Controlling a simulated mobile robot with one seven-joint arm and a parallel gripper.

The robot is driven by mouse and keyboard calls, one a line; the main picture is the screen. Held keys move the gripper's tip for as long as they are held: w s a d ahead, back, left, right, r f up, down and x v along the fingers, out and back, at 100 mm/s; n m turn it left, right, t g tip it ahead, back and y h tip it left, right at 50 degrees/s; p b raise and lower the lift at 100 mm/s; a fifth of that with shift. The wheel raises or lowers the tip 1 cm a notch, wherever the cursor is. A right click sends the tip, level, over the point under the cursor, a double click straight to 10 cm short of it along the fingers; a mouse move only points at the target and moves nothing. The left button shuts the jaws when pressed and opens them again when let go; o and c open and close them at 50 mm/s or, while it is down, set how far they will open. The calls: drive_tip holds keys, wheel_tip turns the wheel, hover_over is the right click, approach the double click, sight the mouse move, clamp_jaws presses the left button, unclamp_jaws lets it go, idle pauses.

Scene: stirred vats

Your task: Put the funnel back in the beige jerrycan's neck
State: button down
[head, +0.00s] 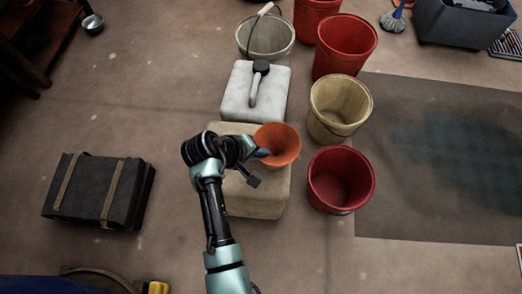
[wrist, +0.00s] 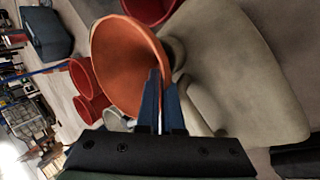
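The orange funnel (head: 284,137) has its wide mouth facing up, over the top of the beige jerrycan (head: 262,200). In the wrist view the funnel (wrist: 118,52) fills the upper middle, beside the jerrycan (wrist: 250,60) and its handle. A round part, seemingly the neck, shows just right of the funnel. The spout is hidden, so I cannot tell whether it is in the neck. My gripper (head: 264,153) is at the funnel's near left side. In the wrist view its blue fingers (wrist: 160,85) are close together on the funnel's rim and appear shut on it.
A white jerrycan (head: 240,98) with a dark cap stands just behind. A yellow bucket (head: 325,125) and a red bucket (head: 340,180) stand close on the right, with more buckets at the back. A black case (head: 80,190) lies on the left; floor between is clear.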

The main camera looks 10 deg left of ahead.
drive_tip(key=shift+f, duration=0.35)
drive_tip(key=c, duration=1)
unclamp_jaws()
drive_tip(key=p+v, duration=0.5)
drive_tip(key=v, duration=0.8)
